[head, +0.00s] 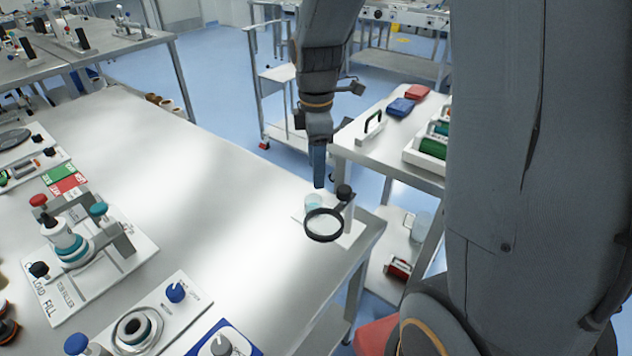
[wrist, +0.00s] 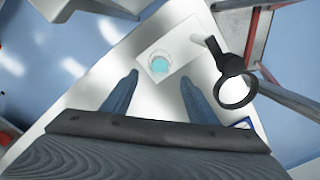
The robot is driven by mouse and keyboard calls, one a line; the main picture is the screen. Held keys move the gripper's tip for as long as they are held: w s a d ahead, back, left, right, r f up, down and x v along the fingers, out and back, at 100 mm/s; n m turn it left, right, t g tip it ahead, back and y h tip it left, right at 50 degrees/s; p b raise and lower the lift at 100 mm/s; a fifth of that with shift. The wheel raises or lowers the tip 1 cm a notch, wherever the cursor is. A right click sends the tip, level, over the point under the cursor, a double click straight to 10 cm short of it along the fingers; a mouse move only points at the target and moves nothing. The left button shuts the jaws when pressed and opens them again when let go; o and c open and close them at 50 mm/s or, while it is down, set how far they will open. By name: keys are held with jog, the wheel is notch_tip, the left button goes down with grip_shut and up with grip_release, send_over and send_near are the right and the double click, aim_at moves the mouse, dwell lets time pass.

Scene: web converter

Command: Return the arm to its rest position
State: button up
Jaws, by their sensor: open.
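My gripper (head: 319,183) points down above the right end of the white table, near a magnifier stand. In the wrist view my gripper (wrist: 158,90) shows two blue-grey fingers spread wide with nothing between them. A small clear cup with light blue content (wrist: 159,63) stands on a white plate beyond the fingertips. The cup (head: 313,202) also shows in the head view, just below the gripper. A black ring magnifier (wrist: 236,80) stands beside it, and it shows in the head view (head: 324,225) too. My arm is extended forward from the right side of the head view.
The white table (head: 190,180) holds a fill fixture (head: 75,245), a blue-knob plate (head: 150,320) and red and green cards (head: 66,178). A side bench (head: 385,145) with red and blue packs stands right of my gripper. Blue floor (head: 215,80) is open behind.

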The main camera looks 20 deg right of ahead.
jog(key=shift+r, duration=0.75)
